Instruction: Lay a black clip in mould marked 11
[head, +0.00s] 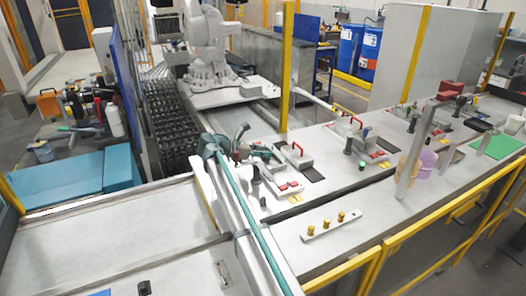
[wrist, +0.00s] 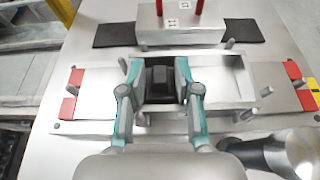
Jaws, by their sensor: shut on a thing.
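My gripper (wrist: 160,88) is shut on a black clip (wrist: 160,76) in the wrist view, with one teal-edged finger on each side of it. The clip is over the left part of the open recess of a metal mould (wrist: 235,72). Whether it touches the mould floor I cannot tell. The mould has red pads at both ends. Small labels (wrist: 171,22) on the block behind it are too small to read. In the head view my gripper (head: 240,152) is at the nearer station on the bench; the clip is not clear there.
Metal pins stand around the mould. A block with red handles (wrist: 186,6) stands behind it, with dark pads beside it. In the head view a second station (head: 365,150) lies further right, and a bar with yellow knobs (head: 331,226) lies nearer. A yellow post (head: 287,70) stands behind.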

